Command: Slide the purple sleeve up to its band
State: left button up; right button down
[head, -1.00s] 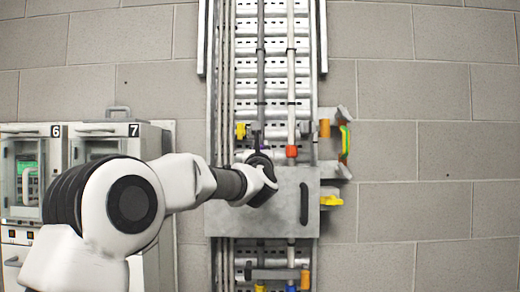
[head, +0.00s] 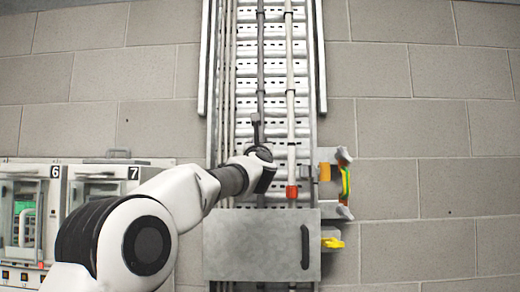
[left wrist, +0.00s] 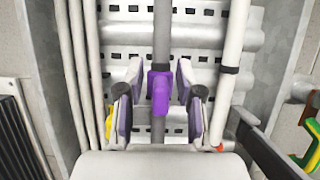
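The purple sleeve (left wrist: 160,88) sits on the grey vertical pipe (left wrist: 162,30) in the left wrist view. My left gripper (left wrist: 161,92) has one finger on each side of the sleeve, with a narrow gap showing on both sides, so it looks open. In the head view my left gripper (head: 257,135) is in front of the grey pipe and hides the sleeve there. A dark band (head: 260,91) crosses the grey pipe above the gripper. My right gripper is in no view.
A white pipe (head: 290,130) with a red collar (head: 291,191) runs close to the right. A grey panel (head: 258,245) covers the pipes below. A bracket with orange (head: 324,172) and yellow parts (head: 333,243) stands at right; cabinets (head: 100,185) stand at left.

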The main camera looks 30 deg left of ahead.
pick_arm(q)
jog(key=shift+w+f, duration=0.25)
jog(key=v, duration=0.7)
jog(key=shift+s, duration=0.3)
jog(key=shift+w, duration=0.2)
jog(key=shift+s, duration=0.1)
